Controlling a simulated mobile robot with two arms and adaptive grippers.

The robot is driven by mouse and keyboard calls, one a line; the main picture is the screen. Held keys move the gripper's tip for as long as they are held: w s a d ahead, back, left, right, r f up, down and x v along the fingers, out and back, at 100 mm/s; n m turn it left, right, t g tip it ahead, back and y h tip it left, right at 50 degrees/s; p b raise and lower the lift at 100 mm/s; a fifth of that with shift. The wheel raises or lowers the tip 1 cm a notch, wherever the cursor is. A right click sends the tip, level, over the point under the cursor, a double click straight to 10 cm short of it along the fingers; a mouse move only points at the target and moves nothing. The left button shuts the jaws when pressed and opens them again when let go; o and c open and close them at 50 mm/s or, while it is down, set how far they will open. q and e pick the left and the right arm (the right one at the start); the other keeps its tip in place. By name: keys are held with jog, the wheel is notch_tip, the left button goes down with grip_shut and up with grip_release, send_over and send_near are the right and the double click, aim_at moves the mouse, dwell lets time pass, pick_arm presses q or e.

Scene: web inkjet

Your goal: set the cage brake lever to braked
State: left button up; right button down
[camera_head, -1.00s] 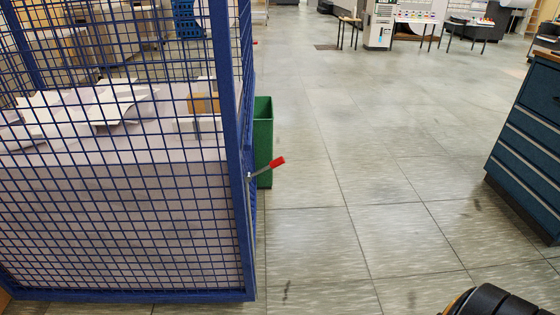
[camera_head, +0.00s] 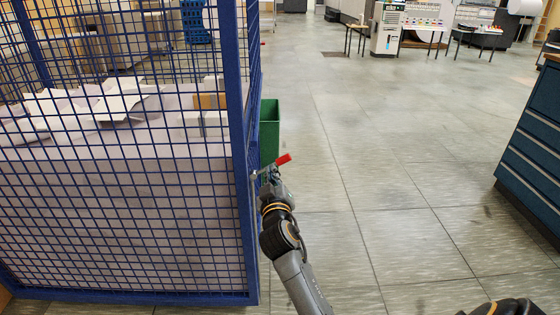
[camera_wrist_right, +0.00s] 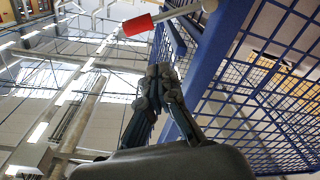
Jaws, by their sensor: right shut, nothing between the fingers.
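The cage brake lever is a grey rod with a red grip (camera_head: 283,159), on the right side of the blue mesh cage (camera_head: 238,130). It points right and slightly up in the head view. My right gripper (camera_head: 268,172) is shut and empty, just below the lever. In the right wrist view the red grip (camera_wrist_right: 137,25) and its rod show at the top, beyond the closed fingertips (camera_wrist_right: 160,70), with a visible gap between. The cage's blue post stands close beside the gripper. Whether the gripper touches the rod is unclear in the head view. My left gripper is out of view.
The cage holds a stack of white paper with loose sheets (camera_head: 90,100) on top. A green bin (camera_head: 270,125) stands just behind the lever. A dark blue drawer cabinet (camera_head: 535,130) is at the right. The floor between is clear.

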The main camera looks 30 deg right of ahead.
aim_at(281, 158)
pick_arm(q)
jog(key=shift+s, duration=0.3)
pick_arm(e)
jog(key=shift+s+d+r+m+h, duration=0.15)
jog(key=shift+d+r+h, duration=0.05)
jog(key=shift+r, duration=0.4)
jog(key=shift+s+d+r+m+h, duration=0.1)
jog(key=shift+d+r+m+h, duration=0.1)
jog(key=shift+r, duration=0.35)
jog(key=p+x, duration=0.1)
jog(key=x, duration=0.9)
jog(key=shift+w+a+r, duration=0.1)
jog(key=shift+w, duration=0.15)
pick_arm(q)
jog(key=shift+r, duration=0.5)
pick_arm(e)
jog(key=s+f, duration=0.1)
jog(key=s+d+f, duration=0.1)
jog(key=f, duration=0.1)
jog(key=shift+s+f, duration=0.1)
jog(key=shift+f, duration=0.15)
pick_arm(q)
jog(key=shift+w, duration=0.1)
pick_arm(e)
jog(key=shift+s, duration=0.1)
